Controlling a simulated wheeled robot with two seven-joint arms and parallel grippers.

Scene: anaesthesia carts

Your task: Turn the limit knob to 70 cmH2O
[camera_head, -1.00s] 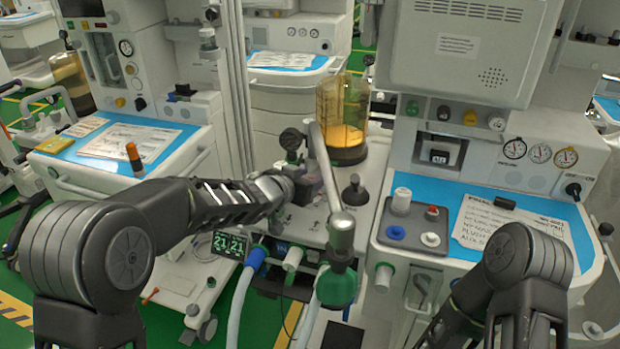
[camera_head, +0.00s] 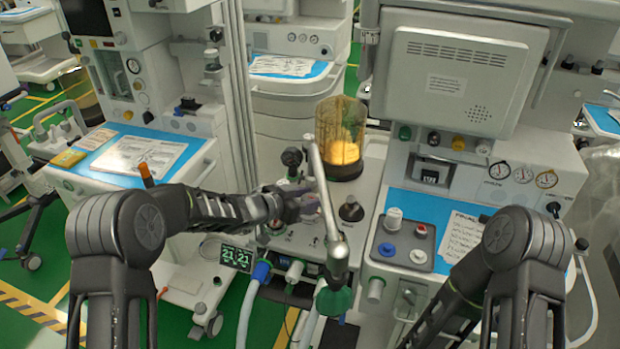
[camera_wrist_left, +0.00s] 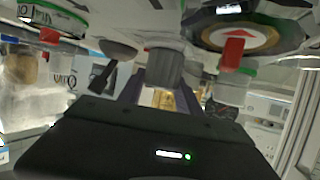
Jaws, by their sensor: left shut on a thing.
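The limit knob (camera_wrist_left: 165,67) is a grey ridged knob in the left wrist view, just beyond and between my left fingers. My left gripper (camera_head: 306,206) reaches in over the absorber unit in the middle of the head view. In the left wrist view its fingers (camera_wrist_left: 163,90) are shut on the knob. In the head view the knob is hidden by the gripper and arm, and its scale cannot be read in either view. My right arm shows at the lower right of the head view, but its gripper is out of the picture.
A silver pipe (camera_head: 326,195) rises close beside my left gripper. An amber canister (camera_head: 341,138) stands behind, and a black knob (camera_head: 351,208) is to the right. A small monitor (camera_head: 237,256) and hoses lie below. A grey tray (camera_head: 405,243) sits on the right cart.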

